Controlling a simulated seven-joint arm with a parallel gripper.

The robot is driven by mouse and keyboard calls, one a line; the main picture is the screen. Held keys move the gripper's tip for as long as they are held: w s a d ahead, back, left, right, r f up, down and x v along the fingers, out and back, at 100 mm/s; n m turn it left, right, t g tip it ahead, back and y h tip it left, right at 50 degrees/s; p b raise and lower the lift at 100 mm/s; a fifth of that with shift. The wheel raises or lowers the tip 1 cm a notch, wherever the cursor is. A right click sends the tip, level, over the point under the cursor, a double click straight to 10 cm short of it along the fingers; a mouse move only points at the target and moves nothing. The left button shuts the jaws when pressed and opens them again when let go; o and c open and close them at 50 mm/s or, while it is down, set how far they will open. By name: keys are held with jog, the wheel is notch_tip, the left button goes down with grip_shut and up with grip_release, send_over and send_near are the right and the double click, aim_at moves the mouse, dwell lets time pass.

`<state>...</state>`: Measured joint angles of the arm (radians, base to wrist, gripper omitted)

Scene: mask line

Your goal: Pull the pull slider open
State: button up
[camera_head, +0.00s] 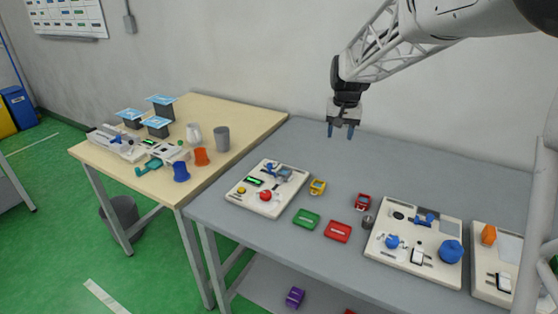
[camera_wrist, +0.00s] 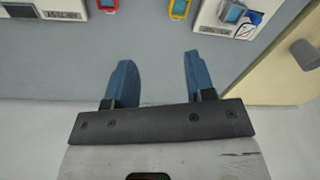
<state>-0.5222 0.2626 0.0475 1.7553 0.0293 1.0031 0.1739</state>
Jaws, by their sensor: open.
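My gripper (camera_head: 343,131) hangs high over the back part of the grey table, its two blue fingers apart with nothing between them; they also show in the wrist view (camera_wrist: 158,60). A second cream panel (camera_head: 452,209) on the right carries a blue sliding-looking handle (camera_head: 425,219) and blue knobs. I cannot tell for sure which part is the pull slider. My gripper touches neither panel.
Between the panels lie a yellow part (camera_head: 317,187), a red part (camera_head: 362,202), a green tray (camera_head: 306,219), a red tray (camera_head: 338,232) and a dark round knob (camera_head: 367,222). A third panel (camera_head: 489,291) is at the right. A wooden table (camera_head: 245,107) with cups stands left.

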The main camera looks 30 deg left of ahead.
jog(key=w+a+f, duration=0.1)
jog(key=a+f, duration=0.2)
jog(key=a, duration=0.3)
jog(key=w+a+f, duration=0.2)
jog(key=a+f, duration=0.1)
jog(key=a, duration=0.3)
jog(key=n, duration=0.2)
send_over(270, 164)
jog(key=shift+g, duration=0.4)
jog(key=f, duration=0.8)
jog(key=shift+w, duration=0.2)
jog(key=shift+f, duration=0.2)
jog(key=shift+s+f, duration=0.1)
jog(key=shift+f, duration=3.65)
jog(key=shift+c, duration=0.3)
jog(key=shift+a, duration=0.1)
grip_shut()
